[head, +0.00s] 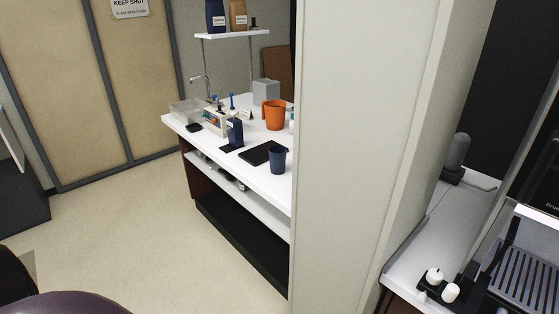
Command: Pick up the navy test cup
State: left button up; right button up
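A dark navy cup (278,160) stands upright near the front edge of a white counter (222,152), just left of a large pale wall panel. It looks like the navy test cup. A flat black pad (262,152) lies beside it on the left, and an orange jug (274,115) stands behind it. Neither of my grippers shows in the head view, and nothing is seen touching the cup.
The pale wall end (365,150) hides the counter's right part. Open floor (140,220) lies left of the counter. A clear bin (186,111) and a navy stand (235,134) are on the counter. A second counter (450,220) is at right.

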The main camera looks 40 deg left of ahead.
aim_at(278, 161)
jog(key=i+j+u, duration=0.25)
jog(key=j, duration=0.15)
jog(key=i+j+u, duration=0.2)
jog(key=j, duration=0.15)
jog(key=i+j+u, duration=0.25)
jog(key=k+j, duration=0.1)
